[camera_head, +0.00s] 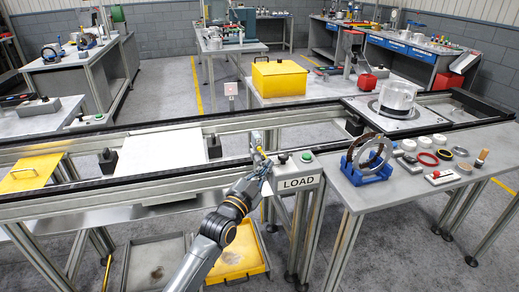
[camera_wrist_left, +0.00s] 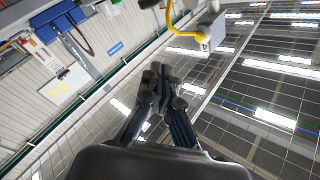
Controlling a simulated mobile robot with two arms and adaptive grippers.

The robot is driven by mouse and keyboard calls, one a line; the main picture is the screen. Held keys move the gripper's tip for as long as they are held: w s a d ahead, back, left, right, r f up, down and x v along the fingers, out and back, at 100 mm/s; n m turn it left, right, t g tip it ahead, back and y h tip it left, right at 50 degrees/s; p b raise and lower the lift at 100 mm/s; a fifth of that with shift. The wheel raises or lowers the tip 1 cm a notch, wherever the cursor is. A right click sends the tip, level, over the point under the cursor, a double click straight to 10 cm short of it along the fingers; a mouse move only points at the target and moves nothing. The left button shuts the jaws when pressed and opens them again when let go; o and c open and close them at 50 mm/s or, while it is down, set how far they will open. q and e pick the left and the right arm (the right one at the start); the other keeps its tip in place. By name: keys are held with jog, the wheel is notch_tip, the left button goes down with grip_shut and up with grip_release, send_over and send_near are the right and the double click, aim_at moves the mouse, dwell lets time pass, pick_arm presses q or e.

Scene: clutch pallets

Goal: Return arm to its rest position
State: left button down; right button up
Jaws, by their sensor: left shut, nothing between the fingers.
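My left arm (camera_head: 221,225) comes up from the bottom of the head view, raised in front of the conveyor. My left gripper (camera_head: 258,148) is at its upper end, near the LOAD button box (camera_head: 296,172) and just left of it in the picture. In the left wrist view the gripper (camera_wrist_left: 157,76) shows its two dark fingers together, with nothing between them. That view looks up at the ceiling and a wall. My right gripper is not in view.
The conveyor frame (camera_head: 170,184) crosses the head view, with a white plate (camera_head: 165,146) on it. A right-hand table (camera_head: 405,188) holds a blue stand with a ring (camera_head: 370,157) and several small parts. A yellow bin (camera_head: 279,77) stands behind. A yellow-lined tray (camera_head: 240,255) lies below.

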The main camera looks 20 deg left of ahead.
pick_arm(q)
jog(key=shift+f, duration=0.1)
jog(key=s+a+f+n+g+y, duration=0.1)
jog(key=s+f+g, duration=0.1)
jog(key=f, duration=0.9)
jog(key=s+f+n+g+y, duration=0.1)
jog(key=s+f+g, duration=0.15)
jog(key=f, duration=0.95)
jog(key=s+a+f+n+g, duration=0.1)
jog(key=s+f+g, duration=0.2)
jog(key=s+f, duration=0.6)
jog(key=s+f+n+g, duration=0.15)
jog(key=s+f, duration=0.35)
jog(key=f, duration=0.7)
jog(key=s+f+n+g, duration=0.1)
jog(key=s+f+g, duration=0.2)
jog(key=s, duration=1)
jog(key=s+a+f+g+y, duration=0.1)
jog(key=s+f+g, duration=0.2)
jog(key=s+f, duration=0.6)
jog(key=s+a+f+n+g, duration=0.1)
jog(key=s+f+g, duration=0.2)
jog(key=s, duration=1.5)
notch_tip(320, 180, down, 4)
jog(key=shift+f+n+y, duration=0.1)
jog(key=shift+n+y, duration=0.25)
jog(key=shift+y, duration=0.05)
